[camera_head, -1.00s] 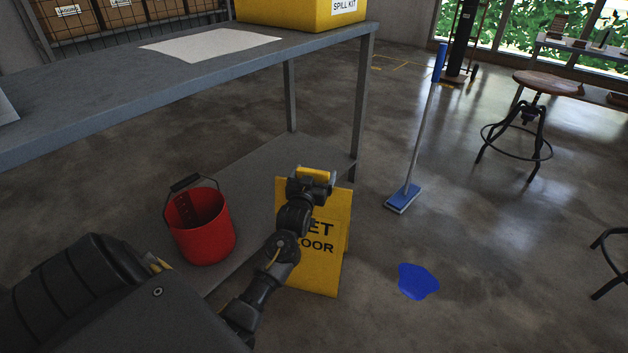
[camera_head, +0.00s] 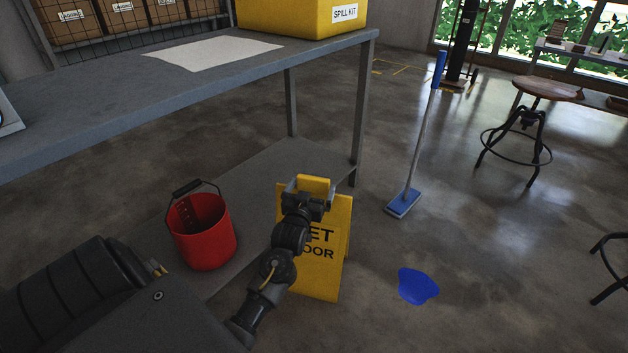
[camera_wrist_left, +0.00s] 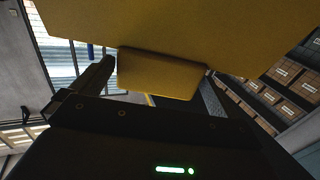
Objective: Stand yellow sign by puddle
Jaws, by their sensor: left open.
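The yellow wet-floor sign (camera_head: 323,272) stands on the floor beside the table, its two panels apart at the base. My left gripper (camera_head: 311,187) is at the sign's top and hides part of its front and lettering. It is open, with its fingers on either side of the yellow top tab. In the left wrist view, the tab (camera_wrist_left: 160,76) lies between the spread fingers, with a gap visible on the left; a yellow panel (camera_wrist_left: 190,25) fills the top. The blue puddle (camera_head: 417,286) lies on the floor right of the sign, apart from it. My right gripper is out of view.
A red bucket (camera_head: 203,238) stands left of the sign on the table's low shelf. The grey table (camera_head: 100,100) carries a yellow spill kit box (camera_head: 290,14). A blue mop (camera_head: 404,203) stands behind the puddle, and a stool (camera_head: 528,110) farther right. Floor around the puddle is clear.

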